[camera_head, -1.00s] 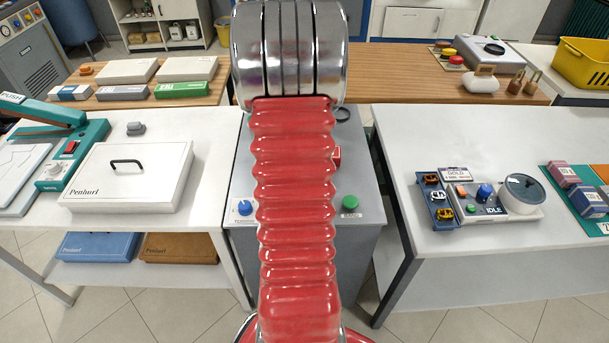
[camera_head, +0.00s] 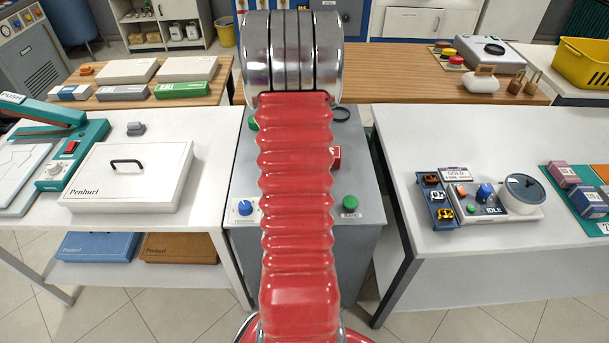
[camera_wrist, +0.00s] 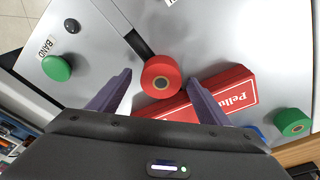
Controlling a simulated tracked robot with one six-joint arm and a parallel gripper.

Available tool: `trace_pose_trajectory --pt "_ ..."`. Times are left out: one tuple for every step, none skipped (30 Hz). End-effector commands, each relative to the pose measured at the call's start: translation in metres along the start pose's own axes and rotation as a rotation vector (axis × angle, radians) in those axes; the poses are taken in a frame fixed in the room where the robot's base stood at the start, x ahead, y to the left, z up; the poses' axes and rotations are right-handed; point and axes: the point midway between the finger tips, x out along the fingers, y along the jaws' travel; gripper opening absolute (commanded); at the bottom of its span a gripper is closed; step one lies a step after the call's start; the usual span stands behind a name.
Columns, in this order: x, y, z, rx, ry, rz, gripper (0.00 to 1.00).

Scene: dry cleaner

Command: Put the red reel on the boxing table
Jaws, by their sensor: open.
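A red reel (camera_wrist: 160,77) with a dark hub lies on a grey metal surface in the wrist view, at the end of a dark slot. A red flat box with white lettering (camera_wrist: 232,92) lies beside it on the right. My gripper (camera_wrist: 159,82) is open, its two purple fingers on either side of the reel; contact cannot be told. In the head view my arm hides most of the grey machine top (camera_head: 362,175), and a small red patch (camera_head: 337,157) shows at its right edge. Which table is the boxing table is not marked in view.
A white table (camera_head: 110,222) with a large white box (camera_head: 128,175) and a teal press stands left. A white table (camera_head: 440,245) with a control unit stands right. Wooden tables stand behind, the left one (camera_head: 130,98) holding several boxes. Green buttons flank the reel.

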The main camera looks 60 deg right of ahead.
Motion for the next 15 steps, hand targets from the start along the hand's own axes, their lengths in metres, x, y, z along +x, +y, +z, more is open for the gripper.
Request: trace_pose_trajectory --pt "-0.0001 0.0000 -0.0001 0.000 0.000 0.000 0.71" --pt "-0.0001 0.0000 -0.0001 0.000 0.000 0.000 0.71" --pt "-0.0002 0.0000 -0.0001 0.000 0.000 0.000 0.71" --pt "-0.0002 0.0000 -0.0001 0.000 0.000 0.000 0.71" --pt "-0.0002 0.0000 -0.0001 0.000 0.000 0.000 0.71" --pt "-0.0003 0.0000 -0.0001 0.000 0.000 0.000 0.71" --pt "-0.0003 0.0000 -0.0001 0.000 0.000 0.000 0.71" --pt "-0.0003 0.0000 -0.0001 0.000 0.000 0.000 0.71" --pt "-0.0003 0.0000 -0.0001 0.000 0.000 0.000 0.70" --pt "-0.0003 0.0000 -0.0001 0.000 0.000 0.000 0.68" --pt "-0.0003 0.0000 -0.0001 0.000 0.000 0.000 0.66" --pt "-0.0003 0.0000 -0.0001 0.000 0.000 0.000 0.63" --pt "-0.0004 0.0000 -0.0001 0.000 0.000 0.000 0.61" --pt "-0.0004 0.0000 -0.0001 0.000 0.000 0.000 0.58" --pt "-0.0004 0.0000 -0.0001 0.000 0.000 0.000 0.56"
